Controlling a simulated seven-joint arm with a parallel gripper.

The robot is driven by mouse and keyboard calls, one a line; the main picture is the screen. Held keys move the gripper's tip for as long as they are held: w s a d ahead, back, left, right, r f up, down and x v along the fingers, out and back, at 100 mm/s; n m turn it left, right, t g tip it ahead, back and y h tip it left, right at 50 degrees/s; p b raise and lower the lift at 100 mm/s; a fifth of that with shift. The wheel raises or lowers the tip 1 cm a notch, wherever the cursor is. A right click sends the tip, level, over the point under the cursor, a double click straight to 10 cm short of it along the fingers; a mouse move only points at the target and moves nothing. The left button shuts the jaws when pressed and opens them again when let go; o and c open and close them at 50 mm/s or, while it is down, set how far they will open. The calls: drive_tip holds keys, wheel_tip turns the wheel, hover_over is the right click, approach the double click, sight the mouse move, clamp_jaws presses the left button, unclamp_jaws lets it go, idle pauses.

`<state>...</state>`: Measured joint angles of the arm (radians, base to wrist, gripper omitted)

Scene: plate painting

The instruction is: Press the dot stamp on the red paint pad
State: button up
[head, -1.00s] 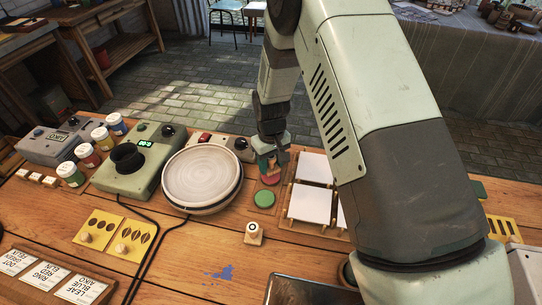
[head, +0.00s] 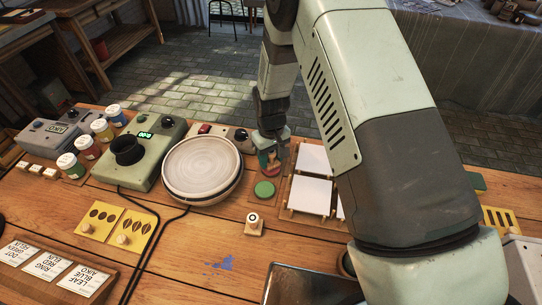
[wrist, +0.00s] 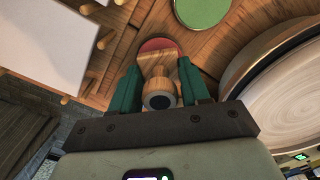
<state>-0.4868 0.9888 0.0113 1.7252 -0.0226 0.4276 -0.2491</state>
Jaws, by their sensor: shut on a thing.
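My gripper (wrist: 157,91) is shut on a wooden stamp (wrist: 157,66), which sits between its green fingers. The stamp's near end shows a dark round mark on a pale ring in the wrist view. The red paint pad (wrist: 159,44) shows just past the stamp's far end, partly covered by it. In the head view my gripper (head: 270,154) is over the red pad (head: 272,172), hiding much of it. The stamp is at or just above the pad; I cannot tell whether they touch.
A green pad (head: 264,189) lies in front of the red one. A round plate on a wheel (head: 202,168) stands to the left, white tiles on a rack (head: 312,193) to the right. A ring-marked stamp (head: 254,224) stands on the bare front table.

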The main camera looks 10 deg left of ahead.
drive_tip(key=shift+f, duration=0.55)
idle(1.2)
drive_tip(key=shift+r, duration=3.55)
